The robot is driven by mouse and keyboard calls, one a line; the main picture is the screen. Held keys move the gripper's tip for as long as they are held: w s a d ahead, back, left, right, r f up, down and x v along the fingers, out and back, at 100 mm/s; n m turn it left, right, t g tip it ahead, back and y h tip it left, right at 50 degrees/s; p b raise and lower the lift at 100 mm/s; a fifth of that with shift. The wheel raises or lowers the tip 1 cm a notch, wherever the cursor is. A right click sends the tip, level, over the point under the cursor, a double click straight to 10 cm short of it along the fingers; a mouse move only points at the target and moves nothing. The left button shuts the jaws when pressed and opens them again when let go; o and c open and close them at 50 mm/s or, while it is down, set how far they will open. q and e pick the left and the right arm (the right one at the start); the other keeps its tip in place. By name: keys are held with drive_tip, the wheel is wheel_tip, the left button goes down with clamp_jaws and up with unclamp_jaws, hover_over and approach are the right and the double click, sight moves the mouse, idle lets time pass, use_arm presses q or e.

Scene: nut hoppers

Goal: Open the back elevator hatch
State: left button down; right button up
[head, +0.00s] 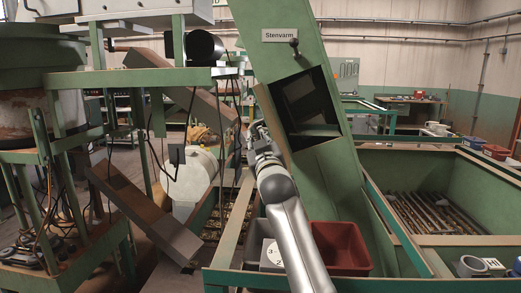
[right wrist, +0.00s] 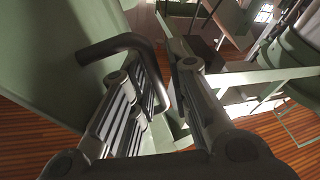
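The green sloping elevator (head: 250,25) carries a sign reading "Stenvarm" and a square, dark opening (head: 308,100). My right gripper (head: 258,130) is at that left edge, seen from behind. In the right wrist view, a dark bent handle (right wrist: 112,46) is fixed to a green panel (right wrist: 45,70). My right gripper's fingers (right wrist: 153,45) are apart on either side of the handle bar, which runs between them without being clearly clamped. My left gripper is not in view.
A red bin (head: 343,248) and a grey bin (head: 255,240) stand below the elevator. A green hopper with rods (head: 490,240) is at the right. Metal frames and a dark chute (head: 145,215) crowd the left side.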

drive_tip(key=v, duration=1.1)
drive_tip(key=shift+s, duration=0.3)
drive_tip(key=shift+a+f, duration=0.1)
